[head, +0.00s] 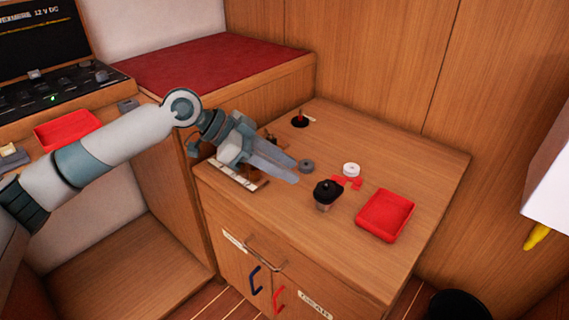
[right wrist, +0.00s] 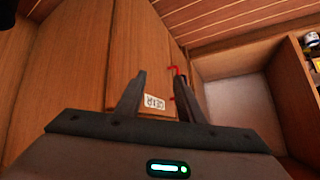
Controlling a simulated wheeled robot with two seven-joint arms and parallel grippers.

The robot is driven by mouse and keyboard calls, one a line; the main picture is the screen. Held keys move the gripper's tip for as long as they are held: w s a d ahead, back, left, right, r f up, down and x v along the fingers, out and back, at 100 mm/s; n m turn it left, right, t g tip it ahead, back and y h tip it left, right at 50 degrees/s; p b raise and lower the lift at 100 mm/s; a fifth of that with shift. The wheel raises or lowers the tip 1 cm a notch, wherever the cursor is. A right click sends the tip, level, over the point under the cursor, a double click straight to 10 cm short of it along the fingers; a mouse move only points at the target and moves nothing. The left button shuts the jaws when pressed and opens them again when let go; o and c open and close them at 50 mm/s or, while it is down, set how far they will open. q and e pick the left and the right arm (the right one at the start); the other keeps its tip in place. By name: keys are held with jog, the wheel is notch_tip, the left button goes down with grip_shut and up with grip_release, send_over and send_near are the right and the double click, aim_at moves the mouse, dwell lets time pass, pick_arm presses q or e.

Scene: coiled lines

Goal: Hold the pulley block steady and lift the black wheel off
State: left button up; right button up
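A round black wheel-like piece (head: 327,187) with a small knob on top sits on a short brownish base (head: 323,206) on the wooden counter. I take these for the black wheel and pulley block, but the base is small and mostly covered. My left gripper (head: 297,173) reaches in from the left above the counter. Its two finger tips look apart, with nothing seen between them. They end a little left of the black piece, not touching it. My right gripper (right wrist: 158,95) shows in the right wrist view, open and empty, facing the cabinet doors.
A red tray (head: 385,216) stands right of the black piece. A grey ring (head: 306,166), a white roll (head: 351,169) and red pieces (head: 347,182) lie nearby. A black disc with a red post (head: 300,121) stands at the back. Brown items are partly hidden behind my left gripper.

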jog(key=w+a+r+m+t+y, duration=0.1)
jog(key=w+a+r+t+y, duration=0.2)
jog(key=r, duration=0.5)
jog(key=w+a+r+m+t+y, duration=0.1)
jog(key=w+a+r+t, duration=0.25)
jog(key=r, duration=0.45)
jog(key=w+a+r+t+y, duration=0.2)
jog(key=a+r+t, duration=0.15)
jog(key=r, duration=0.45)
jog(key=w+d+r+m+t+h, duration=0.2)
jog(key=d+r+m+t+h, duration=0.35)
jog(key=r+m+h, duration=0.5)
jog(key=w+d+f+m+g+h, duration=0.1)
jog(key=f+m+g, duration=0.1)
jog(key=m, duration=0.2)
jog(key=w+d+f+m+g+h, duration=0.1)
jog(key=f+m+g+h, duration=0.1)
jog(key=m, duration=0.1)
jog(key=w+d+f+m+g+h, duration=0.1)
jog(key=f+m+g+h, duration=0.1)
jog(key=m, duration=0.2)
jog(key=shift+w+d+m, duration=0.1)
jog(key=shift+w+m, duration=0.2)
jog(key=shift+m, duration=0.05)
jog(key=shift+f+g, duration=0.3)
jog(key=shift+g, duration=0.05)
jog(key=shift+w, duration=0.1)
